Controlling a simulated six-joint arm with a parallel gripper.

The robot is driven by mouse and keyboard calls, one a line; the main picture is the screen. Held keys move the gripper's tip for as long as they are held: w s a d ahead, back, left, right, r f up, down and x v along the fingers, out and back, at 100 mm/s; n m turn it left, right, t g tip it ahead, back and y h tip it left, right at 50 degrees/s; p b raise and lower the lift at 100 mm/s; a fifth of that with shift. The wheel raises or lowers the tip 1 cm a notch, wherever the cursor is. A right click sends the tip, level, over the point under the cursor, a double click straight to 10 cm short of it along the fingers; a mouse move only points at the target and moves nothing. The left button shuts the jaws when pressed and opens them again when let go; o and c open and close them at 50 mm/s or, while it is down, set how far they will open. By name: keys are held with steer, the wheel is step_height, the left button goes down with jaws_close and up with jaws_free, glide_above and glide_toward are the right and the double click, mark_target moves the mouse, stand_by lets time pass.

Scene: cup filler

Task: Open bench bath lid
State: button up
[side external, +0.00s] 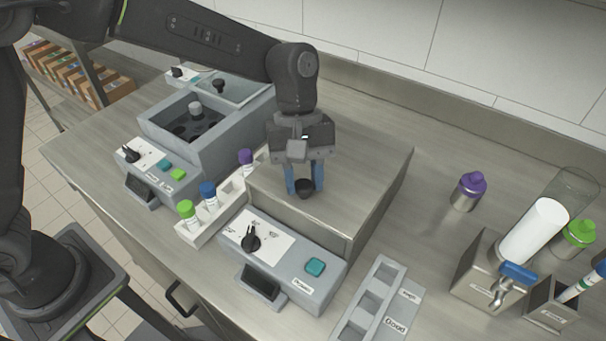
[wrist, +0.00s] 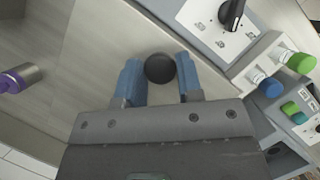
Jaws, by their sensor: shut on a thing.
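The bench bath (side external: 280,268) is a grey box with a control panel, a black dial and a teal button at its front. Its brushed-metal lid (side external: 370,180) covers the top; it also fills much of the wrist view (wrist: 105,60). A round black knob (side external: 304,188) stands on the lid near its front left. My gripper (side external: 304,184) points down with its blue fingers shut on this knob. In the wrist view the knob (wrist: 159,68) sits between the two fingertips (wrist: 158,82). The inside of the bath is hidden.
A rack (side external: 205,222) with green, blue and purple-capped tubes stands close left of the bath. Another grey device (side external: 215,140) with an open well is behind it. A partitioned tray (side external: 372,300), a purple-capped bottle (side external: 469,190) and a tapped dispenser (side external: 484,270) are at right.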

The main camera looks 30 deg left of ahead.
jaws_close()
glide_toward(341, 162)
steer(key=x, duration=0.5)
steer(key=shift+w+f, duration=0.25)
steer(key=shift+w, duration=0.05)
steer(key=o, duration=0.8)
jaws_free()
steer(key=shift+a, duration=0.1)
steer(key=v, duration=1.3)
steer(key=shift+r, duration=0.35)
